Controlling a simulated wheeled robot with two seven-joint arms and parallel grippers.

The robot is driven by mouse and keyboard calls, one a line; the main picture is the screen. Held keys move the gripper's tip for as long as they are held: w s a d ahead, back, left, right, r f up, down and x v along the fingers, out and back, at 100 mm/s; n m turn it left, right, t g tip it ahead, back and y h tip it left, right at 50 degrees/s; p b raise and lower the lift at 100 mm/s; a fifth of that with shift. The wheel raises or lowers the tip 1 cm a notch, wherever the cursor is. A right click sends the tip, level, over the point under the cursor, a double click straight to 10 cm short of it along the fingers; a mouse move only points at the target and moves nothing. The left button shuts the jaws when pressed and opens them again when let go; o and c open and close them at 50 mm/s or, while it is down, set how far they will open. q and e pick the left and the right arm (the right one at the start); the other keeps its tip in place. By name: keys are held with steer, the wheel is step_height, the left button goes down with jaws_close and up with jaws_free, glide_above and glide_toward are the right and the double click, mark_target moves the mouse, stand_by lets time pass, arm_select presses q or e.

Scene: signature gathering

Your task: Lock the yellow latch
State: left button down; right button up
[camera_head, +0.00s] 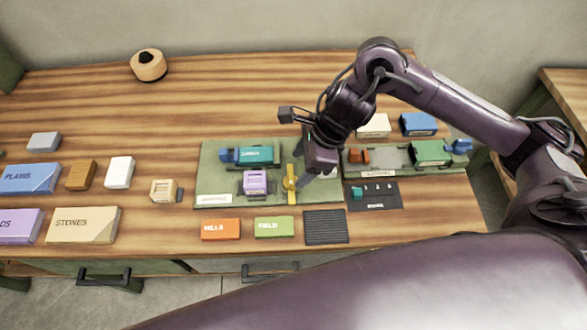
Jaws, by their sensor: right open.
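The yellow latch (291,193) is on the green board (216,168), near the board's right edge. It shows as a long upright bar with a round knob in its middle. My right gripper (304,180) comes down from the upper right, with its fingertips close to the right side of the latch knob. The gripper is open; the picture does not show clearly whether it touches the latch. The gripper's body hides part of the board behind the latch. My left gripper is not in view.
A teal truck (252,156) and a purple block (255,183) are left of the latch. Orange (221,229) and green (273,227) cards and a dark ribbed pad (326,227) lie in front. The back left table is mostly clear.

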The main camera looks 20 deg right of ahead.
mark_target(291, 177)
steer(key=shift+x, duration=2.4)
steer(key=c, duration=1)
